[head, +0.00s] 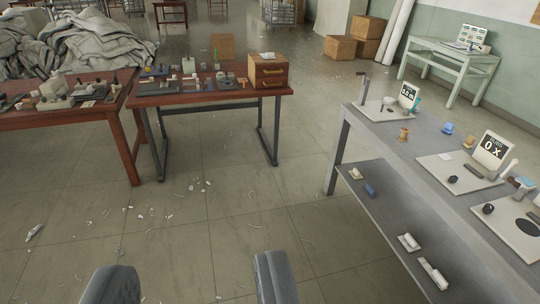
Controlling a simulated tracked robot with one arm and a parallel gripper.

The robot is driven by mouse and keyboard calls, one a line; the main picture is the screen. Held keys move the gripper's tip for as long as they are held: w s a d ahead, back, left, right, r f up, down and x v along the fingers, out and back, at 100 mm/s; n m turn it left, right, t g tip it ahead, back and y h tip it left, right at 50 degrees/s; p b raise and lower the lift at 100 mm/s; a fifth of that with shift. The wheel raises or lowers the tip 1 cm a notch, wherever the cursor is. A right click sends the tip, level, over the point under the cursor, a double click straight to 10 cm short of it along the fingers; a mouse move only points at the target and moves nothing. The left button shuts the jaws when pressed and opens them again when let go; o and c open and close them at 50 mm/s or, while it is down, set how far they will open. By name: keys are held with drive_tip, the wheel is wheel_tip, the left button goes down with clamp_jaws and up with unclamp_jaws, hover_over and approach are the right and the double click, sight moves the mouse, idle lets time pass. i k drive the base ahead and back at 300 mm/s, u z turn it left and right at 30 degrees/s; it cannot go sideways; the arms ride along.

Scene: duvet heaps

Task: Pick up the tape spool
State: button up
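My gripper (193,281) shows at the bottom edge as two dark grey fingers set wide apart. It is open, with only bare floor visible between the fingers. A small tan spool-shaped thing (404,134) stands on the grey table (432,150) at the right, near its left edge. It may be the tape spool, but it is too small to be sure. A dark round piece (453,179) and another dark round piece (488,209) sit farther forward on the same table. My gripper is well apart from all of these, to the lower left.
Two red-brown tables (185,98) with many small things stand at the left and centre; one bears a wooden drawer box (268,72). Grey duvet heaps (85,42) lie behind. Cardboard boxes (340,47) stand farther back. The floor between the tables is open, with small scraps.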

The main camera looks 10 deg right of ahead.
sight(404, 134)
drive_tip(key=z, duration=0.2)
drive_tip(key=i, duration=1.35)
drive_tip(key=z, duration=0.65)
drive_tip(key=i, duration=1.5)
drive_tip(key=z, duration=0.55)
drive_tip(key=i, duration=0.7)
drive_tip(key=z, duration=0.2)
